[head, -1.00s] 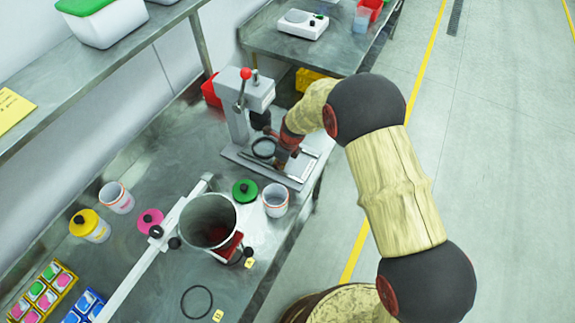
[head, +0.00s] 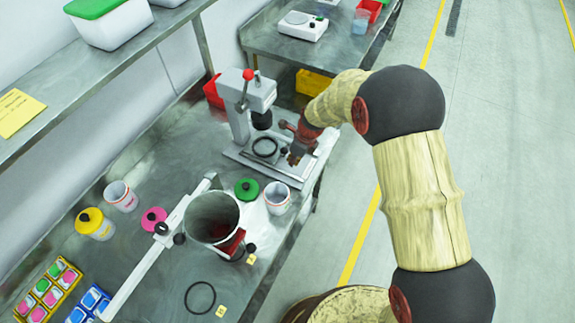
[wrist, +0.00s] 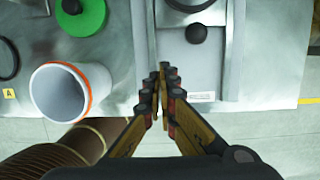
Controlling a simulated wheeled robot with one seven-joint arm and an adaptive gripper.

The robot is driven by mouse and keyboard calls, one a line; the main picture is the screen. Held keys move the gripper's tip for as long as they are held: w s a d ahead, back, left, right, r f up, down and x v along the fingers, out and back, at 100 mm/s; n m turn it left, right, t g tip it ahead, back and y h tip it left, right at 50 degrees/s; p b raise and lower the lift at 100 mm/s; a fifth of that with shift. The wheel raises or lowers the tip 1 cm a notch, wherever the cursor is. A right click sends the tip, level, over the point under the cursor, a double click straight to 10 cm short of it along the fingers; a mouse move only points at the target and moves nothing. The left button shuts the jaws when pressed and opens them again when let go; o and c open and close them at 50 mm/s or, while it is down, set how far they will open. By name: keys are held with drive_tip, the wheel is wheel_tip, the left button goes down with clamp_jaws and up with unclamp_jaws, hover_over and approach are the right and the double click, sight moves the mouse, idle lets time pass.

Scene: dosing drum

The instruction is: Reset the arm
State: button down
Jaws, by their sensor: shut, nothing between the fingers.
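My gripper (wrist: 163,100) is shut and empty in the wrist view, its fingertips together over the front part of the grey press base. In the head view my gripper (head: 297,155) hangs at the right side of the lever press (head: 250,110), which has a red ball on its handle. My arm reaches in from the right, bent at a dark joint.
A large open drum (head: 213,215), a white cup (head: 277,197) with an orange rim in the wrist view (wrist: 62,93), and a green lid (head: 247,189) stand near the press. Lidded pots and coloured packs fill the left. Floor at right is clear.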

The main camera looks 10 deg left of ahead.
drive_tip(key=v, duration=0.4)
